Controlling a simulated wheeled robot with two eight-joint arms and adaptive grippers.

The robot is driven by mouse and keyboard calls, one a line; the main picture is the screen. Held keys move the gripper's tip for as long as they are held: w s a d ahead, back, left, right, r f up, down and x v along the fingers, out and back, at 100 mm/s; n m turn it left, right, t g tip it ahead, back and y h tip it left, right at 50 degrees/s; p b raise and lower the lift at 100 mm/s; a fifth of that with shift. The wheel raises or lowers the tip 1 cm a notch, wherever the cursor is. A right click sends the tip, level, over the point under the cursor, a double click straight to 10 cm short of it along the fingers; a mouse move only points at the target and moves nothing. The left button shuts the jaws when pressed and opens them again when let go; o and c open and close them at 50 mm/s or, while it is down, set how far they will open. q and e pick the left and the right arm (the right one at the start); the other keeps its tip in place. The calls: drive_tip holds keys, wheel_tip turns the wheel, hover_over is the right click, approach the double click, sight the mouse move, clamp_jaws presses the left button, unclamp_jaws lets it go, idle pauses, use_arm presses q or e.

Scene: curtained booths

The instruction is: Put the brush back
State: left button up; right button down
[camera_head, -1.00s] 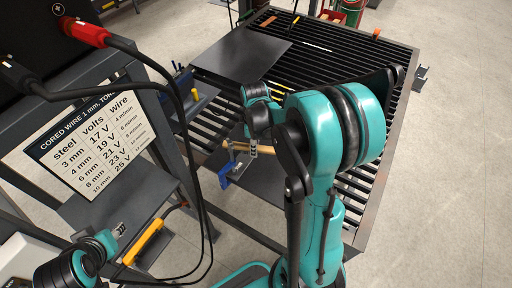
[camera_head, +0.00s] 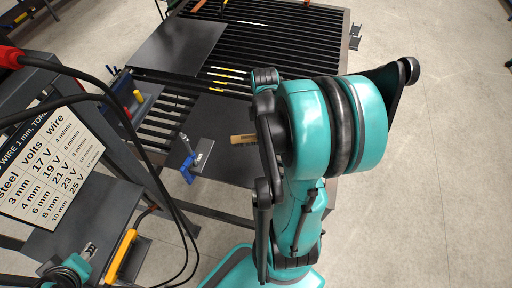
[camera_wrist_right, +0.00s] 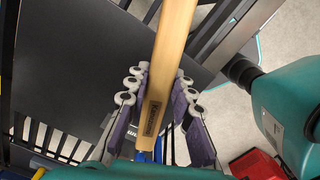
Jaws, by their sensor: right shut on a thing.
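The brush shows as a pale wooden handle (camera_wrist_right: 170,55) with a dark label in the right wrist view. It runs between the fingers of my right gripper (camera_wrist_right: 160,92), which is shut on it. The bristles cannot be made out. In the head view a short piece of the handle (camera_head: 243,139) shows left of my right arm, over the dark plate on the slatted table. The arm hides the right gripper there. My left gripper (camera_head: 88,250) is at the lower left, apart from the brush; its jaws are too small to read.
The slatted welding table (camera_head: 290,35) carries a large dark plate (camera_head: 180,45) and several thin rods. A blue clamp (camera_head: 187,160) sits at its near edge. A welding cart with a printed sign (camera_head: 45,160) and hanging cables stands left. Floor at the right is clear.

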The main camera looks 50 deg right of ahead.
drive_tip(key=s+d, duration=0.2)
drive_tip(key=s, duration=0.4)
drive_tip(key=b, duration=0.2)
hover_over(253, 149)
wheel_tip(253, 149, down, 7)
drive_tip(key=shift+r, duration=0.2)
wheel_tip(253, 149, down, 4)
drive_tip(key=shift+r+b, duration=0.1)
drive_tip(key=shift+b, duration=0.75)
drive_tip(key=shift+f, duration=0.2)
